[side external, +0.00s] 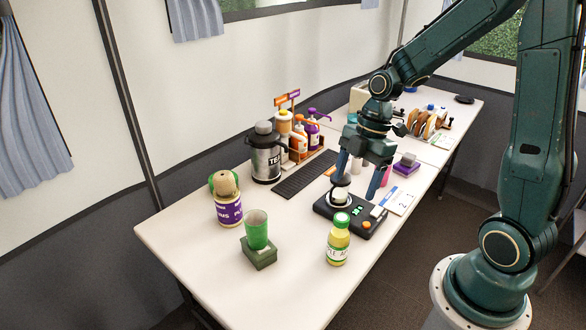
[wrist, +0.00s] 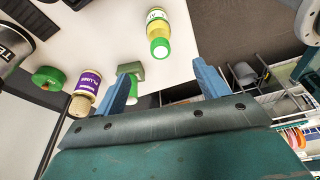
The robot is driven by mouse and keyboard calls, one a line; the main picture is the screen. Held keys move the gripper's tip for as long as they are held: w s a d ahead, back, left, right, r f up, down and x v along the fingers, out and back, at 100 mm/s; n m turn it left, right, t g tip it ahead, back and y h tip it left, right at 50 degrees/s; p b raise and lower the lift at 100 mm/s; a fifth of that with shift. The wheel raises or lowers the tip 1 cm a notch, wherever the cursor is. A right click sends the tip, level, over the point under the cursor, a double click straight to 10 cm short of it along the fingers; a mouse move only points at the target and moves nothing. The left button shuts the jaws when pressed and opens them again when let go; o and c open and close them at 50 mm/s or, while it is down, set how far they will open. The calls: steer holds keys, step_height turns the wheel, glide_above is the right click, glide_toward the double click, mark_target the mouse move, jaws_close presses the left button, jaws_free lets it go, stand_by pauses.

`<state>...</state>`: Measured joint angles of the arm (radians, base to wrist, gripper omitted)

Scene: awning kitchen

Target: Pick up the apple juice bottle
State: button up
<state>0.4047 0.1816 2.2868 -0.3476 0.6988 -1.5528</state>
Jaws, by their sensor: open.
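The apple juice bottle (side external: 338,240) has a green cap and a yellow-green body with a pale label. It stands upright near the front edge of the white table. In the wrist view the bottle (wrist: 158,33) shows at the top centre, cap toward me, beyond and between the fingers. My gripper (side external: 360,190) is open above the black scale, behind and right of the bottle and apart from it. Its two blue fingers also show in the wrist view (wrist: 165,85), with nothing between them.
A black scale (side external: 362,229) with a round white-and-dark item on it lies under my gripper. A green cup (side external: 257,230) on a green block (side external: 258,253) and a purple-labelled plums jar (side external: 228,207) stand left. A tea flask (side external: 265,155) is behind. Table between cup and bottle is clear.

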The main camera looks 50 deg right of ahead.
mark_target(339, 229)
steer(key=shift+f, duration=0.2)
steer(key=shift+x, duration=4.2)
steer(key=shift+x, duration=2.6)
steer(key=shift+c, duration=0.2)
steer(key=c, duration=1.2)
steer(key=shift+r, duration=0.3)
step_height(339, 229, up, 20)
steer(key=shift+f, duration=0.25)
